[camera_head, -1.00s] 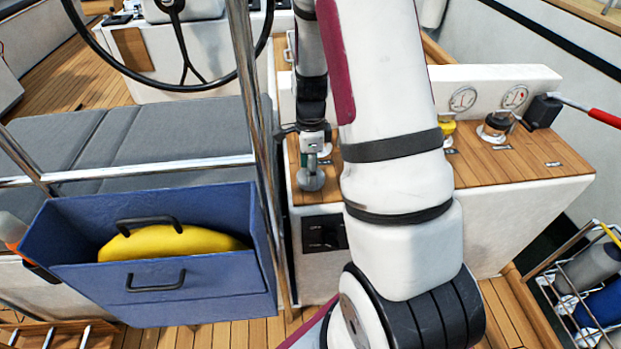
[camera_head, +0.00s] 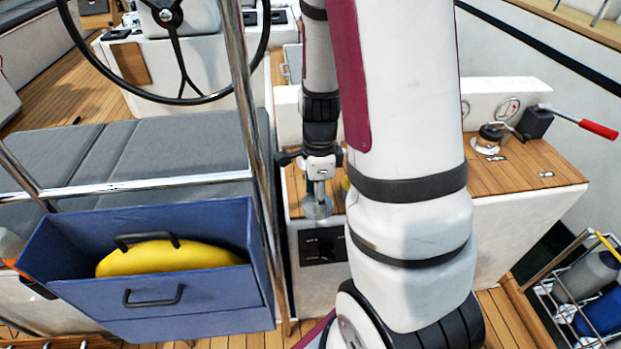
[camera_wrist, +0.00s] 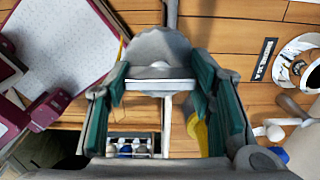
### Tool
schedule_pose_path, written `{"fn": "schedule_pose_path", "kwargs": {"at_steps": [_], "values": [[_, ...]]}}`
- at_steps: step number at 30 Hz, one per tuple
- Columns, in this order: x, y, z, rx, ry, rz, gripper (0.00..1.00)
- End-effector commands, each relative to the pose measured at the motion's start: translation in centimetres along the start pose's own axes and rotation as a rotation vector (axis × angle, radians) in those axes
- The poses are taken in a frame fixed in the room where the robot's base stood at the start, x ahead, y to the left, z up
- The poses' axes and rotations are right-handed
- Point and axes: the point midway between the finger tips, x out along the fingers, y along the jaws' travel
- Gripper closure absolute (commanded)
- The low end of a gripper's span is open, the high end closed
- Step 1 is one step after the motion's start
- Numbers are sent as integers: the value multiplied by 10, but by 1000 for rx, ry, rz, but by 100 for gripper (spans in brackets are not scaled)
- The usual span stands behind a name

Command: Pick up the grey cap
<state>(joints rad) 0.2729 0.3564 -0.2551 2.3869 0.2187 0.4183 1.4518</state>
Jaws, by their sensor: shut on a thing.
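The grey cap (camera_head: 317,208) is a round, dull grey disc hanging just below my gripper (camera_head: 319,188), at the left front of the wooden console top. In the wrist view the grey cap (camera_wrist: 158,45) sits at the fingertips, between the green-padded fingers of my gripper (camera_wrist: 160,78). The fingers are shut on the cap, at a part hidden from the head view. Whether its lower edge is clear of the wood cannot be told.
A blue bin (camera_head: 200,303) with a yellow thing (camera_head: 165,257) stands left, beside a steel rail (camera_head: 253,130). My arm hides the console's middle.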

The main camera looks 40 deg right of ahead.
Motion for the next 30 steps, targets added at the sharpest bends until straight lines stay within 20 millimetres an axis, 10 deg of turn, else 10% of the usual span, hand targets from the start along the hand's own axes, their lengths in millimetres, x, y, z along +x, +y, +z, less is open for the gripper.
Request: {"fn": "schedule_pose_path", "kwargs": {"at_steps": [6,30], "values": [[-6,48,-8,0,-1,0,84],[-16,73,-13,-1,0,-1,84]]}}
